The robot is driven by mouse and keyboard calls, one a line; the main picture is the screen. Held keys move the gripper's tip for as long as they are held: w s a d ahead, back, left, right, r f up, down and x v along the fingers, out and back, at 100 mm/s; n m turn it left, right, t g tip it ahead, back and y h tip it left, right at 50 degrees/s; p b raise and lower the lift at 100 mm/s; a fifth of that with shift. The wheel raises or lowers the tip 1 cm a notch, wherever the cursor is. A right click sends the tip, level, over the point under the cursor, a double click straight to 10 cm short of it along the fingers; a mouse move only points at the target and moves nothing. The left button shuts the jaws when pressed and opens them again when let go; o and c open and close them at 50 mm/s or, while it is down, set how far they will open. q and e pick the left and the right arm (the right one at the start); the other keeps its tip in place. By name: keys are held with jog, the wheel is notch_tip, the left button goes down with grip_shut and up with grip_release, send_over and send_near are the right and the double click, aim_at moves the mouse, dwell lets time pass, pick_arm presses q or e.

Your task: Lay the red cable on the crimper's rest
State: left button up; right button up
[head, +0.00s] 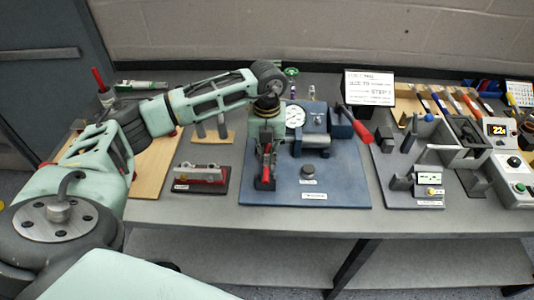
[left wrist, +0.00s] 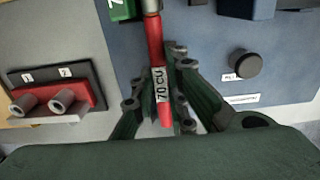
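The red cable (left wrist: 155,45) carries a white "70 CU" label and has a metal end at the top of the left wrist view. It also shows in the head view (head: 266,175), over the left part of the crimper's blue base. My left gripper (left wrist: 163,92) points down there, its fingers close on both sides of the cable near the label; it appears shut on it. The crimper (head: 325,145) has a round gauge and a red handle. A green block (left wrist: 121,10) with a partly cut-off number is beside the cable's metal end. I cannot make out the rest clearly. My right gripper is out of view.
A red block with two grey posts (head: 200,178) stands left of the blue base (head: 338,190). A black knob (head: 308,169) sits on the base, right of the cable. A grey fixture (head: 428,160) stands farther right.

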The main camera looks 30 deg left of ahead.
pick_arm(q)
jog(key=o, duration=0.5)
jog(key=shift+r+p, duration=2.25)
jog(key=shift+r, duration=1.3)
jog(key=shift+f, duration=0.1)
